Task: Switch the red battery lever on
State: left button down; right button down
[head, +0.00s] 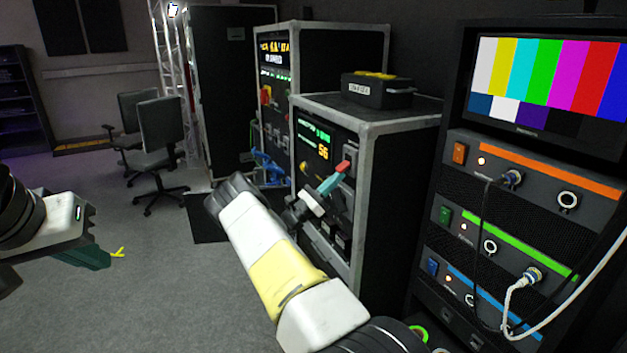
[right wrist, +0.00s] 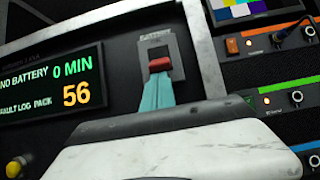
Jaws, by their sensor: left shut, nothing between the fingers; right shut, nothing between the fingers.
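The red battery lever (head: 342,167) is on the front panel of the low flight-case rack (head: 366,117). In the right wrist view the lever (right wrist: 159,64) sits in a grey slotted plate beside a display (right wrist: 62,80) reading NO BATTERY, 0 MIN and 56. My right gripper (head: 332,182) is shut and empty, its teal fingertips right at the lever. In the right wrist view the fingertips (right wrist: 157,82) are just below the red handle; I cannot tell whether they touch. My left gripper (head: 98,260) is shut and empty, over the floor at the left.
A black case (head: 378,90) lies on the low rack. A taller rack (head: 310,40) stands behind. At the right, a rack with a colour-bar monitor (head: 545,85) has cables hanging in front. Office chairs (head: 160,140) stand behind, at the left. The floor (head: 150,300) is mostly clear.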

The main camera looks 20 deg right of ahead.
jog(key=shift+r+y, duration=0.15)
jog(key=shift+y, duration=0.15)
